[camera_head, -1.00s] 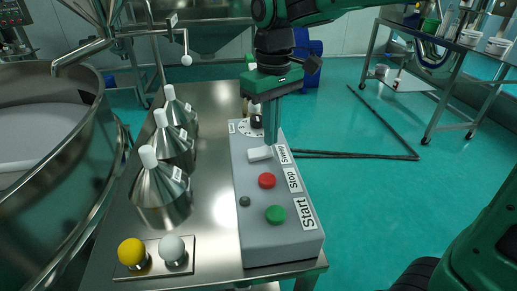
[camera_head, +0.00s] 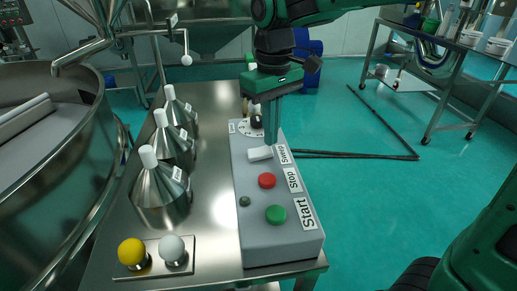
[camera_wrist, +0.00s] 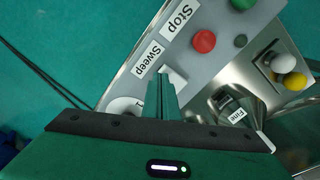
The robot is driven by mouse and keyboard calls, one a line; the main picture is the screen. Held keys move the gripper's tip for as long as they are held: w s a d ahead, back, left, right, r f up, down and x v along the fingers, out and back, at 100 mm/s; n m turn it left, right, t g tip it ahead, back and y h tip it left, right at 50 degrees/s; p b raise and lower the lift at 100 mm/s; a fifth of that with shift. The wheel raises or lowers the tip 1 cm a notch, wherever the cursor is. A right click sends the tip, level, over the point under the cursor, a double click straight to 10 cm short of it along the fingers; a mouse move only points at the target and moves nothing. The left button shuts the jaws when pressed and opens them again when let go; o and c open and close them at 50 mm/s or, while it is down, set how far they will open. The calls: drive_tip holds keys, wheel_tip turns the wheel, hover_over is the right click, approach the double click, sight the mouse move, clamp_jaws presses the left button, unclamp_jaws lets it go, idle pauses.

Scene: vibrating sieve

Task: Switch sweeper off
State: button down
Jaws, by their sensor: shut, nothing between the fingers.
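The grey control box (camera_head: 278,240) stands on the steel table with labels Start, Stop and Sweep. The white sweep switch (camera_head: 260,153) lies beside the Sweep label; in the wrist view the switch (camera_wrist: 174,76) is partly hidden behind my fingertips. My gripper (camera_head: 271,142) is shut and empty, pointing down at the far edge of the switch. It also shows in the wrist view (camera_wrist: 161,80). I cannot tell whether the fingertips touch the switch. At left, the large round sieve vessel (camera_head: 112,150) shows a pale bar, likely the sweeper (camera_head: 24,118), across its inside.
Several steel flasks (camera_head: 162,200) with white caps stand left of the box. A plate with yellow and white knobs (camera_head: 152,268) lies in front.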

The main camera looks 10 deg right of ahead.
drive_tip(key=shift+f, duration=0.85)
idle(0.6)
drive_tip(key=shift+r, duration=3.5)
drive_tip(key=s+d+f+m, duration=0.3)
drive_tip(key=s+d, duration=0.1)
drive_tip(key=d, duration=0.6)
drive_tip(key=s+d+f+m, duration=0.3)
drive_tip(key=d+m, duration=0.1)
drive_tip(key=d, duration=0.7)
drive_tip(key=s+d+f+m, duration=0.2)
drive_tip(key=s+d+f, duration=0.2)
drive_tip(key=s, duration=0.3)
drive_tip(key=s+d+f+m, duration=0.3)
drive_tip(key=s+d+f, duration=0.1)
drive_tip(key=s, duration=0.3)
drive_tip(key=shift+d+f, duration=0.15)
drive_tip(key=shift+d, duration=0.35)
